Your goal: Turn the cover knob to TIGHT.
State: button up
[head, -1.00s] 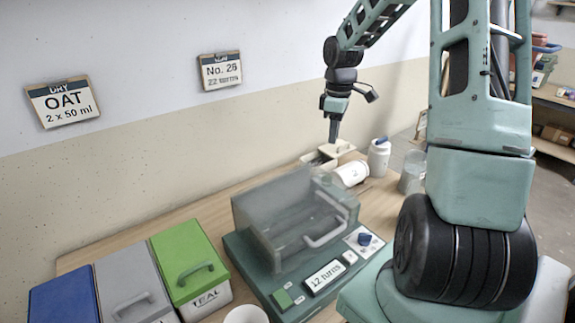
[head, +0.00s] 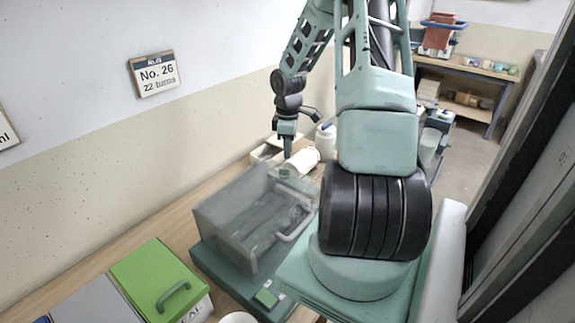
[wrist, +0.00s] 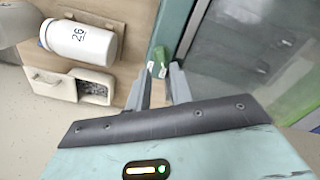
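The mixer is a dark green base with a clear-walled cover box (head: 245,215) on it. A small green knob (wrist: 159,58), apparently the cover knob, sits at the base's far corner with small white marks beside it; it also shows in the head view (head: 286,173). My gripper (wrist: 158,72) is open, with its two fingers apart and nothing between them. Its fingertips are near the green knob, on either side of it in the wrist view. In the head view my gripper (head: 287,152) points down just above that corner. I cannot tell whether the fingers touch the knob or read its marks.
A white jar marked 26 (wrist: 80,40) lies on its side by the corner, near a pale tray with a dark grainy patch (wrist: 92,88). A green-lidded bin (head: 160,280) stands at the near left.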

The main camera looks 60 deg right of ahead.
notch_tip(320, 180, down, 7)
jog(key=shift+f+p, duration=0.1)
jog(key=shift+p, duration=0.25)
grip_shut()
